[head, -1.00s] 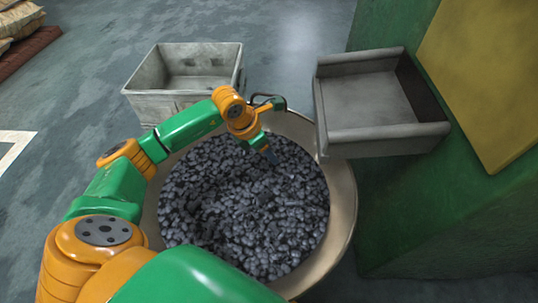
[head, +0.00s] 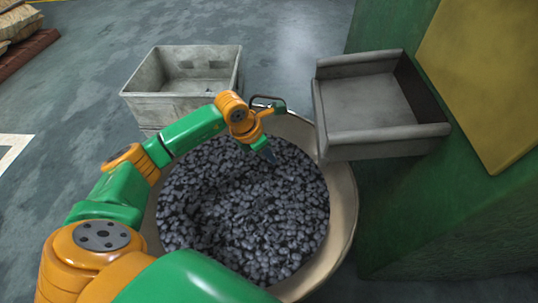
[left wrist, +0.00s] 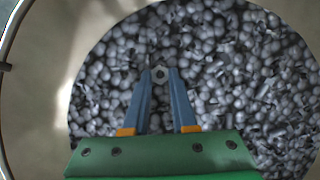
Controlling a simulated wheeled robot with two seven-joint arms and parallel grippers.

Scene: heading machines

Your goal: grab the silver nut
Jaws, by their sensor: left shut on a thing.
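The silver nut (left wrist: 160,75) shows in the left wrist view as a small light ring with a dark hole. It sits between the blue fingertips of my left gripper (left wrist: 160,77), which is shut on it. In the head view my left gripper (head: 268,154) points down over the dark parts in the round bin, near their far right side. The nut cannot be made out in the head view. Many similar grey metal parts (left wrist: 225,55) lie around and below the fingers. My right gripper is not in view.
The round beige bin (head: 345,205) has a raised rim around the parts. A grey open crate (head: 150,105) stands behind it on the left. A grey metal chute (head: 385,135) juts from the green machine (head: 430,225) on the right.

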